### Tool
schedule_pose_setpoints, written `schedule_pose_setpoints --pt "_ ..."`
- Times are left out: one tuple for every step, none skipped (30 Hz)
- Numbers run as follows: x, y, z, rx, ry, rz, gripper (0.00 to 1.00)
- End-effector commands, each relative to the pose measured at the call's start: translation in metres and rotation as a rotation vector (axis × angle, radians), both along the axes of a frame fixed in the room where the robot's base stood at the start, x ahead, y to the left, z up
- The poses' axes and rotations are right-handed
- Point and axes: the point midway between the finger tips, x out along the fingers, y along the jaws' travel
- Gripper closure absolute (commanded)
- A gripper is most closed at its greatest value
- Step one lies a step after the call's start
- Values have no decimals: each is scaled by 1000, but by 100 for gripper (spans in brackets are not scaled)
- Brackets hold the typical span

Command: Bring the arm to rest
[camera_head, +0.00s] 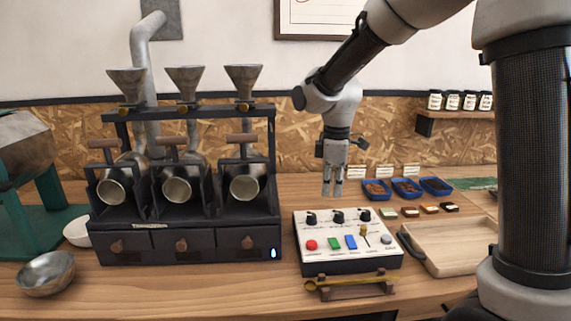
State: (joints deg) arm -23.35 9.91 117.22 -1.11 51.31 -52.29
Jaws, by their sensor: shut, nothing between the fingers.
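My gripper (333,188) hangs pointing down in the head view, above the back part of the white control box (348,256). Its fingers are close together and hold nothing. It appears apart from the box and from everything else. My arm comes in from the upper right and bends down to the gripper. The control box has black knobs, a red button, a green and a blue switch, a small lever and a grey button.
A dark three-drum sample roaster (184,243) with funnels stands at left. A metal bowl (46,274) sits front left. A wooden tray (461,246) lies right of the box. Blue dishes (407,188) stand behind. A brass scoop (350,284) rests on a stand in front.

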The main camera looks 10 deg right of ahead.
Motion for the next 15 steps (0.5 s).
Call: schedule_pose_setpoints --pt "-10 -4 -7 -9 25 -80 100" --pt "-17 -7 -10 -13 37 -138 100" --pt "-28 -12 -10 -17 46 -215 100" --pt "-36 -17 -7 -17 48 -277 100" --pt "-45 -23 -4 -16 49 -343 100" --pt "-57 -32 2 -14 47 -431 100" --pt "-65 -39 6 -10 43 -491 100" --pt "-72 -47 10 -5 38 -549 100" --pt "-83 -56 16 2 29 -621 100" --pt "-92 -63 20 9 24 -676 100" --pt "-100 -71 25 17 16 -729 100" --pt "-112 -81 31 28 4 -802 100" --pt "-122 -89 35 38 -5 -855 100" --pt "-132 -97 39 51 -16 -909 100" --pt "-146 -107 45 69 -34 -980 100"
